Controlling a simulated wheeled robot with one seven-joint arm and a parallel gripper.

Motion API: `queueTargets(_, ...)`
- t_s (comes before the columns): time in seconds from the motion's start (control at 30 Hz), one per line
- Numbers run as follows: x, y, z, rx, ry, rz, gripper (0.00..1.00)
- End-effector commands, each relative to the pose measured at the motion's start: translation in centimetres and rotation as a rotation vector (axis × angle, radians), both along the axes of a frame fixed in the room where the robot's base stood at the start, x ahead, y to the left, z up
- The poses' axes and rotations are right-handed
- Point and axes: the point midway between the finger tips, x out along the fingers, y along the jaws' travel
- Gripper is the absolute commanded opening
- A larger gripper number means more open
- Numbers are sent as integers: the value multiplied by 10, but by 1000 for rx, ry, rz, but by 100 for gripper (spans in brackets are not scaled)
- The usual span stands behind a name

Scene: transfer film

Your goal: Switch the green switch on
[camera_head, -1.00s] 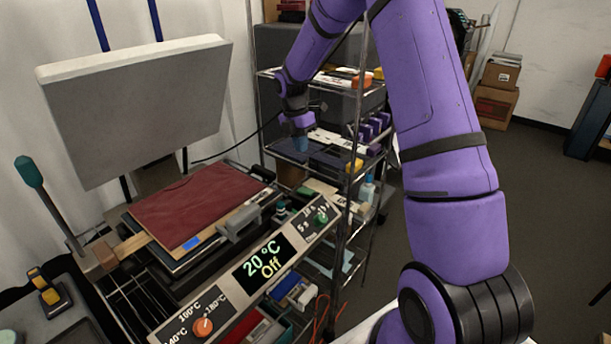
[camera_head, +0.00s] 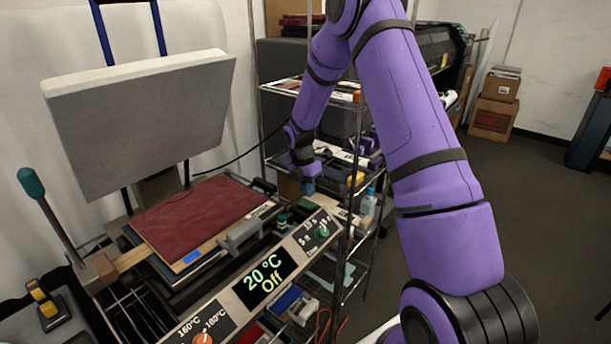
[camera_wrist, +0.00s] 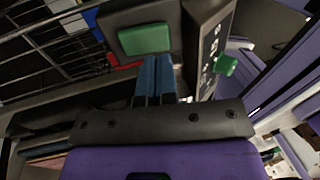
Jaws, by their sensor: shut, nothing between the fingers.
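In the wrist view a green rectangular switch (camera_wrist: 144,39) sits in a dark housing, just beyond my fingertips. I cannot tell whether the fingertips touch it. My gripper (camera_wrist: 155,68) has its two blue fingers side by side, shut and empty. In the head view my gripper (camera_head: 308,188) points down near the right rear of the heat press. The press's display (camera_head: 264,279) reads "20 °C Off". A green knob (camera_head: 322,232) sits on the same slanted panel, and also shows in the wrist view (camera_wrist: 227,64), right of my fingers.
The grey press plate (camera_head: 145,110) is raised above a red cloth (camera_head: 195,216). A lever with a teal grip (camera_head: 31,183) stands at left. A wire shelf rack (camera_head: 350,245) with items stands close to my gripper. Open floor lies at right.

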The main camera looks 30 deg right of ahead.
Motion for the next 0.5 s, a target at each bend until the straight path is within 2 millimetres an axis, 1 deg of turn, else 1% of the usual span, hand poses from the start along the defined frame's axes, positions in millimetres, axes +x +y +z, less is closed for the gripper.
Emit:
queueTargets(0.03,-2,0,-8,0,3,1,0)
queueTargets(0.1,-3,0,-17,1,1,1,0)
queueTargets(0.2,-5,-1,-26,0,1,0,0)
queueTargets(0.3,-5,-2,-32,0,0,0,0)
queueTargets(0.5,-6,-2,-34,0,-1,0,0)
